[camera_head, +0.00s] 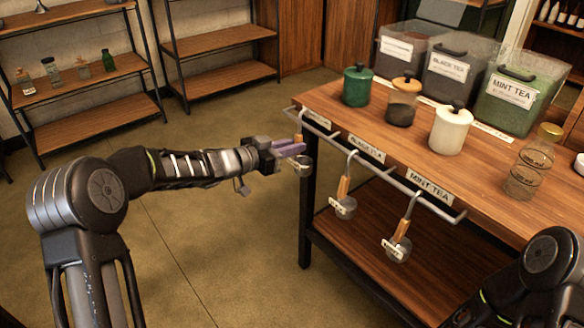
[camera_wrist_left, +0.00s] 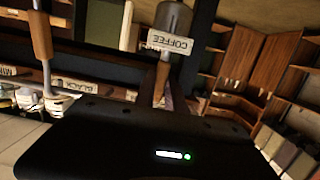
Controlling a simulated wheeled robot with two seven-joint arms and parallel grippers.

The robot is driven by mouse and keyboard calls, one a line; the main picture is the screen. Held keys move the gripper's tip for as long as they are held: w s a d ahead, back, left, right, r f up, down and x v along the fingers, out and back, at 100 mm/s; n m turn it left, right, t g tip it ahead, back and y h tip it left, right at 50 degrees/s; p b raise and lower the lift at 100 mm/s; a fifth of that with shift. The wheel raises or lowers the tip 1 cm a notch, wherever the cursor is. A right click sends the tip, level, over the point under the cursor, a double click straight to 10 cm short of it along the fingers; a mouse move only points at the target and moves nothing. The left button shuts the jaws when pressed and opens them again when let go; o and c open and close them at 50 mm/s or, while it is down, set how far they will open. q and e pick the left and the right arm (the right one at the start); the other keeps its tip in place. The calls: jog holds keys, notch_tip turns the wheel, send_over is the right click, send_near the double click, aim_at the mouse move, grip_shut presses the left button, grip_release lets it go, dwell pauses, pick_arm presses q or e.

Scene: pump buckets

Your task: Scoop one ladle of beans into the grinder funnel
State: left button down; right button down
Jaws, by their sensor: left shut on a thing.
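My left gripper (camera_head: 288,149) is at the left end of the hook rail (camera_head: 393,180) on the table's front. It is shut on the coffee ladle (camera_head: 302,166), which has a wooden handle and a metal cup and hangs upright at the rail. In the left wrist view the ladle (camera_wrist_left: 172,18) shows upside down with its COFFEE label, and its handle lies at the fingers. A clear bin (camera_head: 400,57) with dark contents stands at the table's back left; its label is too small to read. No grinder funnel can be made out. My right gripper is out of view.
Two more ladles, a middle one (camera_head: 343,205) and a right one (camera_head: 396,247), hang from the rail. The wooden table (camera_head: 350,122) holds a green canister (camera_head: 357,86), a glass jar (camera_head: 402,103), a white canister (camera_head: 451,130), and Black Tea and Mint Tea bins (camera_head: 508,92).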

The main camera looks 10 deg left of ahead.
pick_arm(q)
jog(key=shift+r, duration=0.3)
jog(key=f+p+v, duration=0.1)
jog(key=p+v, duration=0.1)
jog(key=v, duration=0.5)
jog(key=shift+f, duration=0.2)
dwell(0.5)
jog(key=shift+r, duration=0.1)
